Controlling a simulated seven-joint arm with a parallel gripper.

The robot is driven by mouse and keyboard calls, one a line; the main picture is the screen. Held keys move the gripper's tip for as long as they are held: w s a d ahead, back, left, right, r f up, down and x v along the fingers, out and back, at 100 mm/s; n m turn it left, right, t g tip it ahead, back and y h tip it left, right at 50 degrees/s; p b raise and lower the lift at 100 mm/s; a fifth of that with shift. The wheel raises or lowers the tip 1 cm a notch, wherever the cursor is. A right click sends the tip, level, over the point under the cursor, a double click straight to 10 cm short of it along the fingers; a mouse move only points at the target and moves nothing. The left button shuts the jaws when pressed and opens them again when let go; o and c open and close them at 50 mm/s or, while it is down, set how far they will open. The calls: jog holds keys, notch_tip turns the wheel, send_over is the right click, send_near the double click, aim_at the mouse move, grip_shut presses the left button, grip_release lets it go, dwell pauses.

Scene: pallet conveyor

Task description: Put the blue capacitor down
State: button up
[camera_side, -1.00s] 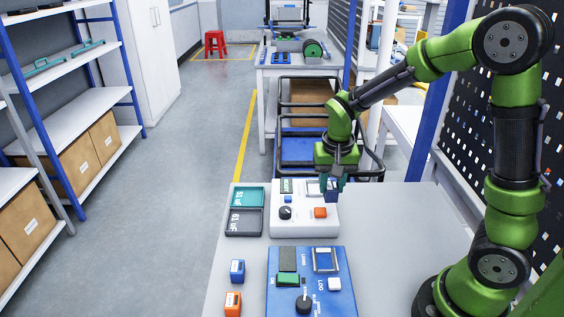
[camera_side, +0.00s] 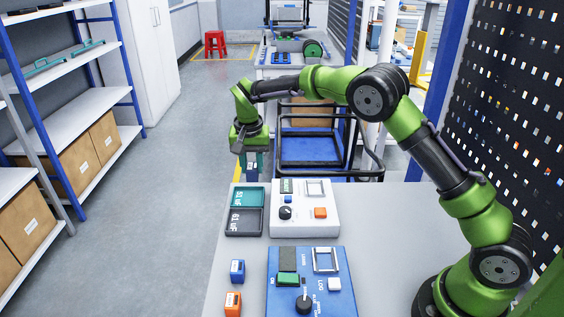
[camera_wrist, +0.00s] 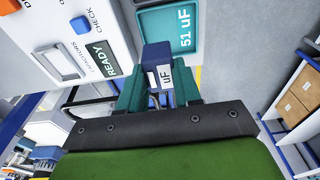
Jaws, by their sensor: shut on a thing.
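My gripper (camera_side: 252,165) is shut on the blue capacitor (camera_side: 251,173), a small dark blue block. It hangs in the air above the far left part of the table, over the teal tray marked 51 uF (camera_side: 248,196). In the wrist view the blue capacitor (camera_wrist: 158,60) sits between my teal fingers, with a white label ending in "uF"; the rest of the label is hidden. The teal tray (camera_wrist: 193,30) shows just beyond it. A dark grey tray marked 61 uF (camera_side: 244,222) lies nearer the camera. Both trays look empty.
The white tester (camera_side: 327,224) with a knob and orange button stands right of the trays; its display reads READY (camera_wrist: 103,59). A blue device (camera_side: 336,268) stands in front. A blue block (camera_side: 238,270) and an orange block (camera_side: 233,301) stand at left. The table's right side is clear.

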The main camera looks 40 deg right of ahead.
notch_tip(320, 180, down, 7)
jog(key=shift+f, duration=0.15)
jog(key=shift+f, duration=0.1)
dwell(0.3)
jog(key=o, duration=1.1)
